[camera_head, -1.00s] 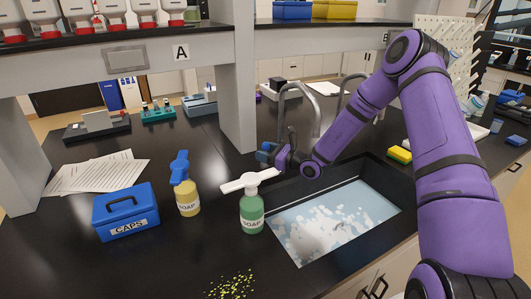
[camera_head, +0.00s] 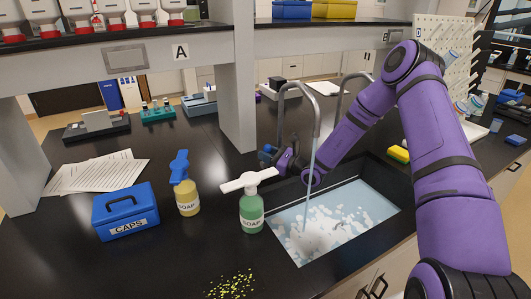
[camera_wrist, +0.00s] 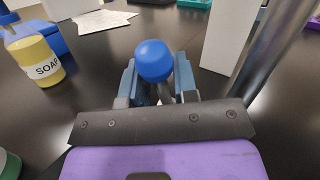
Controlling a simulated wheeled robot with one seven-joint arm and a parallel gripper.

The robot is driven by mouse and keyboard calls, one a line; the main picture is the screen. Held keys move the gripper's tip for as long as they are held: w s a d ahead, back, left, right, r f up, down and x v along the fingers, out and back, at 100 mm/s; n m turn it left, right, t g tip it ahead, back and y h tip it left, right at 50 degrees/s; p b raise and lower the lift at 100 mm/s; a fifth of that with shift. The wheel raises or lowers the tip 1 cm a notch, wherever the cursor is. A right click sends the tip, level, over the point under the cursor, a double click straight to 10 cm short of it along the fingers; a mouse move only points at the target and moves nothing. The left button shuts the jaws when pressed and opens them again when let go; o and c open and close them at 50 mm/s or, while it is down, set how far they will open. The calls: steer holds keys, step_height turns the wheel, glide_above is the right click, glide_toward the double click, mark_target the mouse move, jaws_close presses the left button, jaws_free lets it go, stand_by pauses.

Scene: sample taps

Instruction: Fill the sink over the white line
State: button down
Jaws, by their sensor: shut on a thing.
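The sink (camera_head: 388,211) is set into the black counter and holds pale blue water (camera_head: 345,207) with white foam on it. A thin white line (camera_head: 340,183) runs along its back wall, close above the water surface. A grey curved tap (camera_head: 318,108) stands behind the sink, and a stream of water (camera_head: 311,160) falls from it into the sink. My gripper (camera_head: 267,155) is low behind the sink, beside the tap. In the wrist view my gripper (camera_wrist: 155,83) is shut on a round blue tap knob (camera_wrist: 153,60), with a finger on each side.
A green soap bottle (camera_head: 251,214) stands at the sink's left edge, with a yellow soap bottle (camera_head: 188,200) and a blue CAPS box (camera_head: 125,213) farther left. A grey post (camera_head: 238,105) rises behind my gripper.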

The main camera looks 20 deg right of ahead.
steer(key=n+y, duration=0.1)
steer(key=s+n+t+y, duration=0.1)
steer(key=f+n+y, duration=0.1)
steer(key=shift+s+d, duration=0.25)
steer(key=shift+s, duration=0.15)
steer(key=shift+s+d+f+n+y, duration=0.1)
steer(key=shift+s+f+n+y, duration=0.15)
steer(key=shift+n+y, duration=0.5)
steer(key=shift+s+f+n+y, duration=0.25)
steer(key=shift+n+y, duration=0.4)
steer(key=shift+y, duration=0.1)
steer(key=c, duration=0.9)
jaws_free()
steer(key=shift+s, duration=0.1)
steer(key=v, duration=1)
steer(key=shift+d+f, duration=0.2)
steer(key=shift+f, duration=0.1)
steer(key=shift+s, duration=0.1)
